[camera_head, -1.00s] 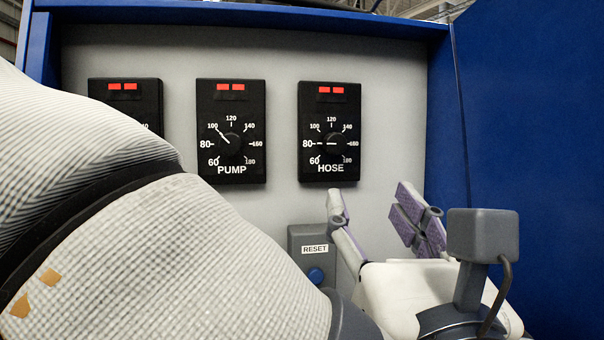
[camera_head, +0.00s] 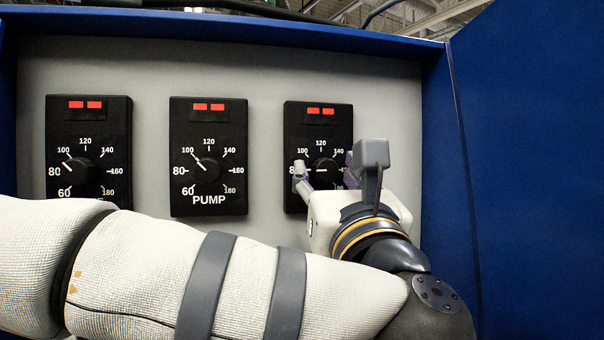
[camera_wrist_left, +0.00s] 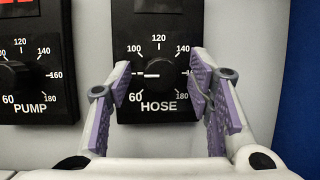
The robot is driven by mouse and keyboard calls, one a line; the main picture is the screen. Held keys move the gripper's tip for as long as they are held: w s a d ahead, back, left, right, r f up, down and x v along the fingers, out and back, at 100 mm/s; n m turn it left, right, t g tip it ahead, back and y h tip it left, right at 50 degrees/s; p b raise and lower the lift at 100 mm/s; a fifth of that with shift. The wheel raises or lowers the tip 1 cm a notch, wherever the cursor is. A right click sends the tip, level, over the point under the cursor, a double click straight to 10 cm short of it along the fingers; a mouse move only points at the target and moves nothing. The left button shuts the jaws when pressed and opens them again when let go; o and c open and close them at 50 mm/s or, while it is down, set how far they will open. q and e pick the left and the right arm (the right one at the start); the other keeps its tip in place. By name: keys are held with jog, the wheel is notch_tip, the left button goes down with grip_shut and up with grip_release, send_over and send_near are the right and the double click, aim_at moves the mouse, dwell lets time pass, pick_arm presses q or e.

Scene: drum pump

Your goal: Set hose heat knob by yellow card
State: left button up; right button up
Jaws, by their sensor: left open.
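The hose heat knob is a black round dial (camera_head: 322,171) on the black HOSE panel (camera_head: 318,122), the rightmost of three. It also shows in the left wrist view (camera_wrist_left: 158,74), where its white pointer line points left, about at the 80 mark, which a finger hides. My left gripper (camera_head: 326,172) is open in front of this panel. In the left wrist view its purple-padded fingers (camera_wrist_left: 160,78) stand on either side of the knob; I cannot tell whether they touch it. No yellow card shows. My right gripper is out of view.
The PUMP panel (camera_head: 208,122) and another similar panel (camera_head: 89,122) are to the left, their pointers aimed up and left. Each panel has two red lights on top. A blue cabinet wall (camera_head: 530,170) stands close on the right.

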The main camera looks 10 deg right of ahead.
pick_arm(q)
jog(key=shift+w, duration=0.1)
jog(key=shift+c, duration=0.2)
grip_shut()
jog(key=shift+m, duration=0.5)
